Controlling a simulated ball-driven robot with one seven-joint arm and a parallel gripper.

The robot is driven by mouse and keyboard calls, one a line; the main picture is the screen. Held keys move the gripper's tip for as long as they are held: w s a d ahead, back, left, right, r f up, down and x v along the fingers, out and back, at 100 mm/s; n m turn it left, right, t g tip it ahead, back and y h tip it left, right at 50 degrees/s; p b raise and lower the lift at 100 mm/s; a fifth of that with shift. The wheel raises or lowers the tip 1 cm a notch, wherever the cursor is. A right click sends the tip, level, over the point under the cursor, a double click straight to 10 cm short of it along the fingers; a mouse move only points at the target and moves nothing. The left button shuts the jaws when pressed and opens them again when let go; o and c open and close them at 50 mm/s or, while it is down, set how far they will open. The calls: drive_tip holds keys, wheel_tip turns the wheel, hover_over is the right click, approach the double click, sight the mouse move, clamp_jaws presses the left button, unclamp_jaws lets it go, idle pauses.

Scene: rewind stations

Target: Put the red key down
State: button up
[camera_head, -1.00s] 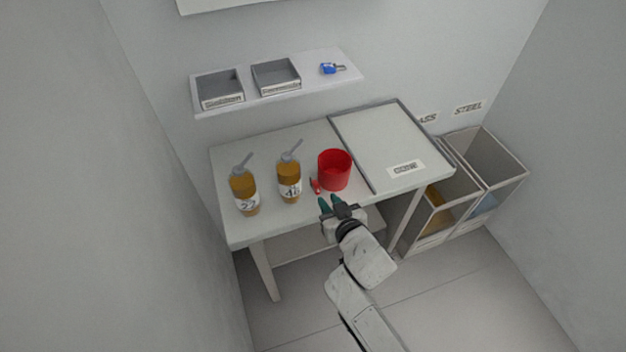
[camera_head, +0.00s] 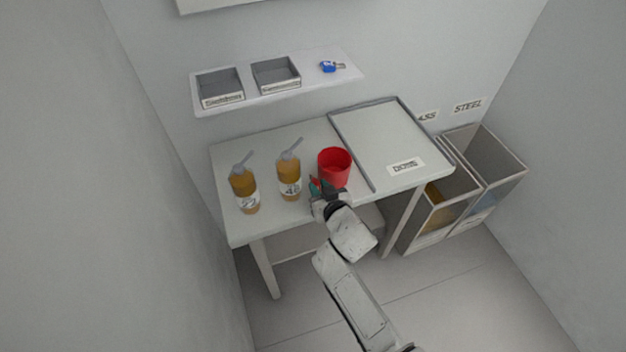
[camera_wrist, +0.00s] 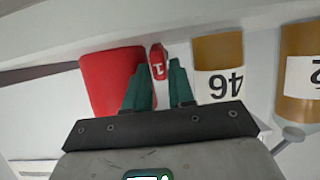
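The red key (camera_wrist: 158,62) sits between the two teal fingertips of my gripper (camera_wrist: 160,75) in the wrist view. The fingers stand close on both sides of it and look shut on it. In the head view my gripper (camera_head: 315,186) is at the front part of the table, just left of the red cup and right of the bottle marked 46. Only a little red of the key shows there. I cannot tell whether the key still touches the tabletop.
The red cup (camera_head: 334,167) stands close on the right. Two amber bottles (camera_head: 289,180) (camera_head: 244,190) stand on the left. A framed tray marked DONE (camera_head: 375,140) lies on the right of the table. A shelf holds two boxes and a blue key (camera_head: 328,66). Bins (camera_head: 440,205) stand at right.

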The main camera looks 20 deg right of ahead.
clamp_jaws()
